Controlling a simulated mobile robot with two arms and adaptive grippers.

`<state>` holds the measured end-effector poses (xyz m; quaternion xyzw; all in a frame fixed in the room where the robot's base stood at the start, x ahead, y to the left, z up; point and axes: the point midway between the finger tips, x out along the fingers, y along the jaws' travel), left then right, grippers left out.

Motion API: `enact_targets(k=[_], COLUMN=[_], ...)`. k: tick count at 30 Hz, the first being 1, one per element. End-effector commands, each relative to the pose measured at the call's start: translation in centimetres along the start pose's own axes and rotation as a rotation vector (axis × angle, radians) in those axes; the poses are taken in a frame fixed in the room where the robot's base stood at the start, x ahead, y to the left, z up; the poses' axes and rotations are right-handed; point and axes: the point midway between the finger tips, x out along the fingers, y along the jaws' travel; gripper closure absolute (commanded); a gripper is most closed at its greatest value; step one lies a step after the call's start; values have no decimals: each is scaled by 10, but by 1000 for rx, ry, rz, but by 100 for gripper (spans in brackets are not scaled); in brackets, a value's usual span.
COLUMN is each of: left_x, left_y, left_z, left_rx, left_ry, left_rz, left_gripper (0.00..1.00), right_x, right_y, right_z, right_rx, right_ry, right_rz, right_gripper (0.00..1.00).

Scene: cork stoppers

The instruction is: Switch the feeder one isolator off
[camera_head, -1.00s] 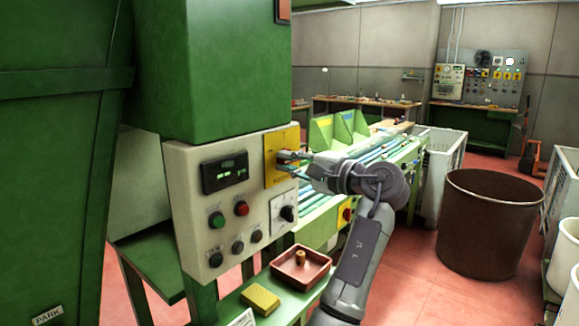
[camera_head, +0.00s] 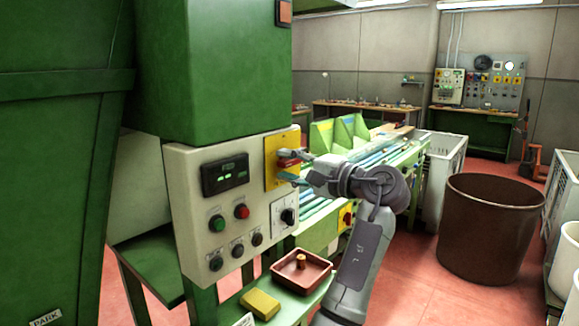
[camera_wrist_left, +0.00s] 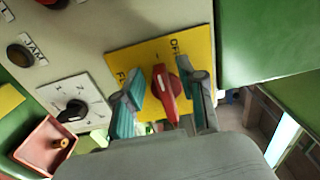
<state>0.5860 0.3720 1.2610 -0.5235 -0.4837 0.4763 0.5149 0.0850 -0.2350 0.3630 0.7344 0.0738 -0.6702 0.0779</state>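The isolator is a red rotary handle (camera_wrist_left: 165,90) on a yellow plate (camera_wrist_left: 140,62), with OFF lettered near one edge. In the head view the yellow plate (camera_head: 271,152) is at the right edge of the beige control panel, with the red handle (camera_head: 287,162) partly hidden. My left gripper (camera_head: 289,167) is open in front of the plate. In the left wrist view its fingers (camera_wrist_left: 164,103) stand either side of the handle, the right one closer to it. I cannot tell whether either finger touches it. My right gripper is not in view.
The beige panel (camera_head: 190,190) carries a display (camera_head: 225,173), several push buttons and a black selector (camera_head: 288,215). Another red knob on yellow (camera_head: 346,218) is below the conveyor. A red tray (camera_head: 302,282) and yellow sponge (camera_head: 260,304) lie below. A brown bin (camera_head: 490,230) stands right.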

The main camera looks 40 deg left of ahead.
Motion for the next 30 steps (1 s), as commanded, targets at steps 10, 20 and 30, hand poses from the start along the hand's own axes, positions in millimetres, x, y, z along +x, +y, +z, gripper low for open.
enact_targets(k=[10,20,30], left_x=[-17,-86,-120], left_y=[0,0,0], left_z=[-1,-1,0], left_rx=[2,2,1], left_ry=[2,4,-1], left_rz=[0,0,0], left_gripper=[60,60,60], right_x=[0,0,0], right_y=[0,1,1], right_z=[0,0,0], right_rx=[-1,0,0], right_ry=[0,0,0], right_rz=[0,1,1], right_gripper=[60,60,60])
